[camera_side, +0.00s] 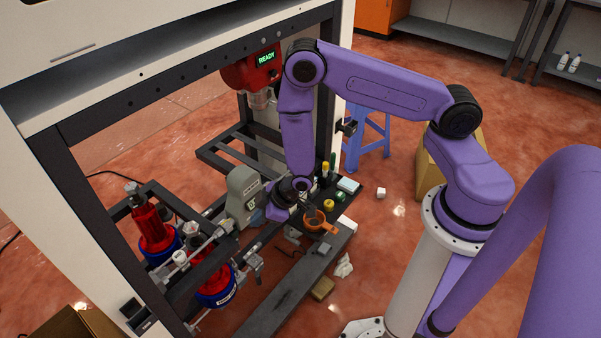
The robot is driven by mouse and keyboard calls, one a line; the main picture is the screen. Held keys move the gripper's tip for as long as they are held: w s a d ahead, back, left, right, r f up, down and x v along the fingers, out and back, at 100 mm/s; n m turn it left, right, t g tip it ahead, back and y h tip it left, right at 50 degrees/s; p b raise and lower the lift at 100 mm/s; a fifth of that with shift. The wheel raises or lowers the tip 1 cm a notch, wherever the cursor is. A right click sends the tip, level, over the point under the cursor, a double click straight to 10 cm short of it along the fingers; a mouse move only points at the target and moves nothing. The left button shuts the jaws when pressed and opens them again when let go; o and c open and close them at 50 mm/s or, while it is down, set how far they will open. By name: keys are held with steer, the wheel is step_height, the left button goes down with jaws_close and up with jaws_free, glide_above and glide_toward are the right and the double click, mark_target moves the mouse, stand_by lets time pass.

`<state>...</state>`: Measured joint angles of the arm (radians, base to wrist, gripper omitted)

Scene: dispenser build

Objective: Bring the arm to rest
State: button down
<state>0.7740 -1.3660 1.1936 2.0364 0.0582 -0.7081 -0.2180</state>
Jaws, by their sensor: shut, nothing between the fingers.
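My gripper (309,208) is at the end of my purple arm, low over the dark work shelf (285,290) near the middle of the picture. It is shut, with nothing seen between its fingers. The fingertips are small and dark here. An orange ring-shaped part with a handle (331,228) lies just to the right of and below the fingertips. I cannot tell whether they touch it.
A grey machine (242,195) stands close left of my gripper. Small bottles (326,169) and a yellow round piece (328,204) crowd the shelf. Red cylinders (152,228) stand left in the dark frame. A red "READY" unit (250,74) hangs above. A blue stool (367,138) stands behind.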

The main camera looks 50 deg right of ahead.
steer(key=s+a+r+n+g, duration=0.1)
steer(key=s+a+r+g, duration=0.1)
steer(key=s+r, duration=0.6)
steer(key=s+a+r+n+g, duration=0.15)
steer(key=s+r, duration=0.25)
steer(key=r, duration=0.7)
steer(key=s+d+r+g+h, duration=0.1)
steer(key=s+d+r, duration=0.4)
steer(key=s, duration=0.2)
steer(key=s+d+r+n+g+h, duration=0.1)
steer(key=s+d+r+h, duration=0.1)
steer(key=s+d+r, duration=0.3)
steer(key=s+r, duration=0.1)
steer(key=s, duration=0.1)
steer(key=shift+s+d, duration=0.2)
steer(key=shift+s, duration=0.15)
